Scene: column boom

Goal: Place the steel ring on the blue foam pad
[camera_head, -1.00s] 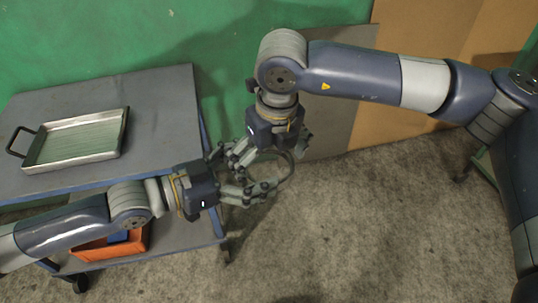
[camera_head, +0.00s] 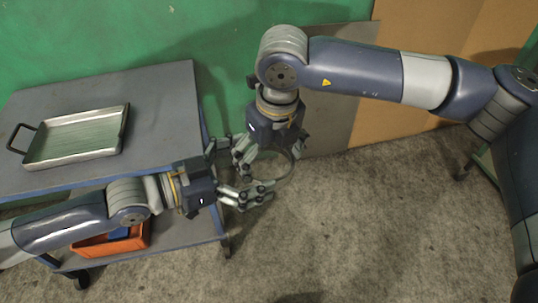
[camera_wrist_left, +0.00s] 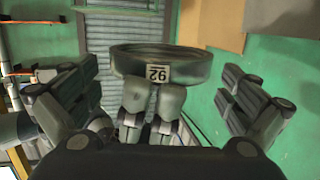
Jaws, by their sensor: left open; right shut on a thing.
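The steel ring (camera_head: 289,168) is held in the air between my two grippers. My right gripper (camera_head: 272,155) comes down from above and is shut on it. I cannot make out the blue foam pad for certain; a blue patch (camera_head: 119,233) shows in the orange bin, partly hidden.
A grey cart (camera_head: 165,105) stands at the left, with a metal tray (camera_head: 75,155) on its top and the orange bin (camera_head: 95,247) on its lower shelf. My left arm crosses in front of the cart. The concrete floor (camera_head: 370,230) at centre right is clear.

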